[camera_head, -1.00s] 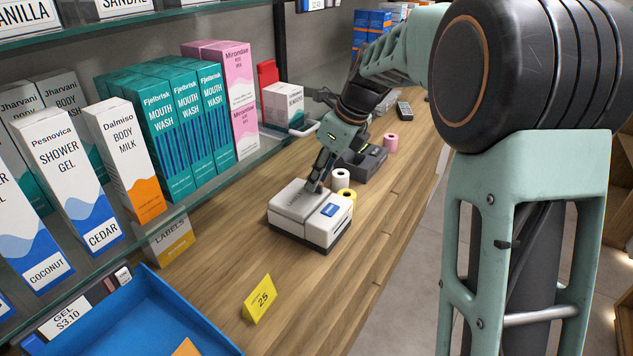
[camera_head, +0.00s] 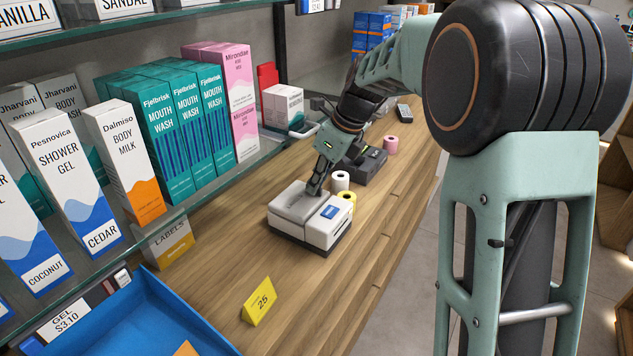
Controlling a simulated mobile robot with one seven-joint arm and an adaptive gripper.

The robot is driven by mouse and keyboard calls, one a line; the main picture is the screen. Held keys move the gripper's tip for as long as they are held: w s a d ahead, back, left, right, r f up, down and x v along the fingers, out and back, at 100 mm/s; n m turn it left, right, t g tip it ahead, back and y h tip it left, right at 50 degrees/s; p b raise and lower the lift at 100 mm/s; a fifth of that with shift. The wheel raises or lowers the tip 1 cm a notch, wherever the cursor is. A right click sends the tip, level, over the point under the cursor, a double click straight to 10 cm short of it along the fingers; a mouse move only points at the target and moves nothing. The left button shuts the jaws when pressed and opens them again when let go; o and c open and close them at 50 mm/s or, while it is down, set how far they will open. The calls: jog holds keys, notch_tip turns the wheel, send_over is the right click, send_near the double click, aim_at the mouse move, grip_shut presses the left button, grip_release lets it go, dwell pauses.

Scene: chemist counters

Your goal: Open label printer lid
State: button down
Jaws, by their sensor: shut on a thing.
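The label printer (camera_head: 325,230) is a white box with a dark base and a blue panel, standing on the wooden counter. Its grey lid (camera_head: 298,204) lies on the top left part and looks down, or nearly so. My gripper (camera_head: 314,190) reaches down from behind and its fingertips are at the lid's far right edge, shut on the lid. The fingertips are small in the view and the exact hold is hard to see.
White and yellow label rolls (camera_head: 341,181) stand just behind the printer, with a dark device (camera_head: 367,165) and a pink roll (camera_head: 390,145) farther back. A yellow sign (camera_head: 259,301) and a blue tray (camera_head: 165,318) are in front. Shelves of boxes (camera_head: 180,130) line the left.

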jog(key=s+a+p, duration=0.1)
jog(key=s+a, duration=0.5)
jog(key=s, duration=0.4)
jog(key=shift+a+p, duration=0.3)
jog(key=shift+p, duration=0.1)
jog(key=c, duration=2.1)
grip_release()
jog(key=shift+r, duration=0.1)
jog(key=v, duration=1.2)
jog(key=shift+d, duration=0.1)
